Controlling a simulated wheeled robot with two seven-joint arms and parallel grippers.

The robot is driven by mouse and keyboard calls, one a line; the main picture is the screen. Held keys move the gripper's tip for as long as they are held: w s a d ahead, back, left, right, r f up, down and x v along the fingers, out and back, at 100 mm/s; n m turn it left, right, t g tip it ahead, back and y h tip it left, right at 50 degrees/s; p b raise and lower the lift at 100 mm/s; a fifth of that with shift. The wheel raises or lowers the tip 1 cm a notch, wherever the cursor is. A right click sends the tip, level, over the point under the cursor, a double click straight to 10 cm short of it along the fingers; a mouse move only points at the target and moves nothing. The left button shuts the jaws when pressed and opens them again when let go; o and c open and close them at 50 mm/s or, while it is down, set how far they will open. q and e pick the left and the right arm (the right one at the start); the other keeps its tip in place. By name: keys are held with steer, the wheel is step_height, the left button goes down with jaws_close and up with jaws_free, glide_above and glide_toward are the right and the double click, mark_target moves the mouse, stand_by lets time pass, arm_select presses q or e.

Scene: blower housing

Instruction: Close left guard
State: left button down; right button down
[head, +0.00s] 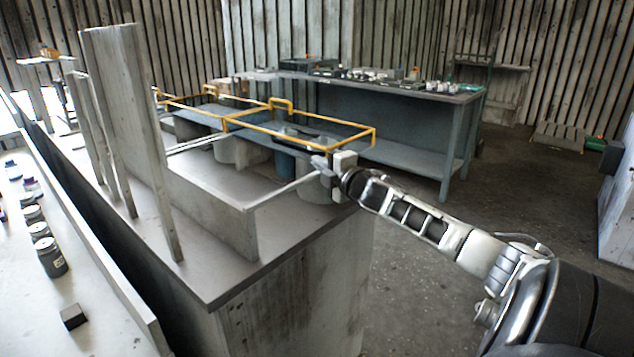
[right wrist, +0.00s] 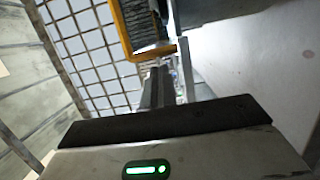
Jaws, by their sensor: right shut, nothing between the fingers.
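Two yellow-framed guards show in the head view, one nearer guard (head: 374,137) in the middle and one farther guard (head: 160,100) behind it to the left. Both frames stand out about level over grey round housings (head: 232,148). I cannot tell for sure which is the left guard. My right gripper (head: 322,165) is shut and empty, just below and in front of the nearer guard's right end. In the right wrist view, a yellow frame edge (right wrist: 122,38) with dark mesh is close to the shut fingers (right wrist: 156,88). Contact cannot be told. My left gripper is out of view.
A grey bench (head: 225,285) with upright panels (head: 125,100) fills the left. Jars (head: 50,257) and a small black block (head: 73,316) stand on a pale surface at far left. A blue-grey workbench (head: 440,95) stands behind. The floor at right is mostly clear.

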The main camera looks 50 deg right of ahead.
steer(key=a+v, duration=0.2)
steer(key=v, duration=0.8)
steer(key=shift+a, duration=0.15)
steer(key=s+a+f+m+g+y, duration=0.2)
steer(key=s+a+f+m, duration=0.2)
steer(key=a+f, duration=0.65)
steer(key=s+a+f+m+g+y, duration=0.1)
steer(key=s+a+f+m+g, duration=0.25)
steer(key=a+f, duration=0.65)
steer(key=s+a+f+m+g+y, duration=0.1)
steer(key=s+a+f, duration=0.3)
steer(key=a, duration=0.5)
steer(key=s+a+f+m+y, duration=0.3)
steer(key=s+a+f+m, duration=0.1)
steer(key=a, duration=0.6)
steer(key=shift+g, duration=0.35)
